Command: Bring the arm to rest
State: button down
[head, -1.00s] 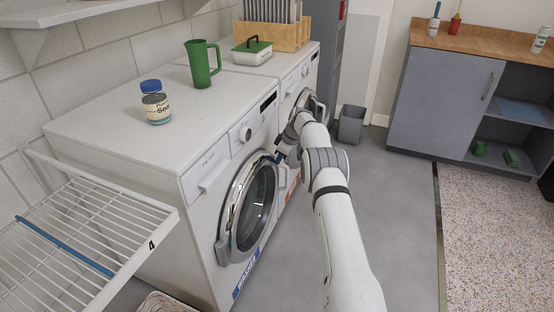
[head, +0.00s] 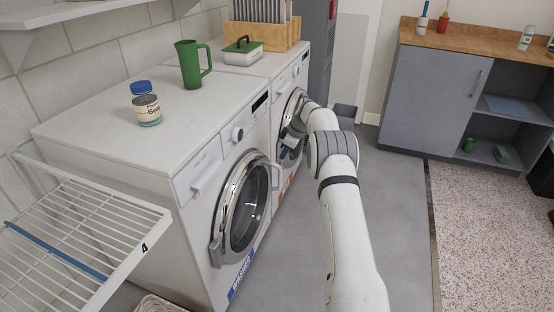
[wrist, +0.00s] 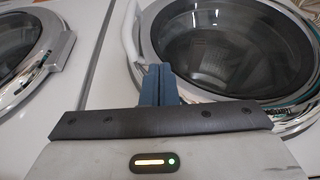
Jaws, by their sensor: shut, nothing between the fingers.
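My arm reaches out in front of two white washing machines. My gripper is in the wrist view (wrist: 158,84), with its blue-grey fingers together and nothing between them. It points at the front of a washing machine, beside the door handle (wrist: 131,35) and the round door (wrist: 225,50). I cannot tell whether it touches the handle. In the head view the gripper is small and partly hidden by my own wrist, beside the front of the washers.
A wire drying rack (head: 75,230) is at lower left. Grey bin (head: 345,116) and cabinet (head: 432,97) stand beyond. Grey floor right of my arm is clear.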

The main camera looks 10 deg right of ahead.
jog(key=s+r+m+p, duration=0.1)
jog(key=s+r+p, duration=0.25)
jog(key=r, duration=0.65)
jog(key=s+r+m+p, duration=0.1)
jog(key=s+r+p, duration=0.3)
jog(key=r, duration=0.6)
jog(key=s+a+r+m+h+p, duration=0.2)
jog(key=s+r+m+p, duration=0.2)
jog(key=s+r, duration=0.85)
jog(key=s+r+m+p, duration=0.2)
jog(key=s+p, duration=0.1)
jog(key=s, duration=0.7)
jog(key=s+a+r+m+h+p, duration=0.1)
jog(key=s+r+m+p, duration=0.1)
jog(key=s, duration=0.9)
jog(key=s+r+m+p, duration=0.2)
jog(key=s+p, duration=0.3)
jog(key=s, duration=0.6)
jog(key=shift+s+a+r+h, duration=0.2)
jog(key=shift+a+r+h, duration=0.15)
jog(key=shift+r, duration=0.3)
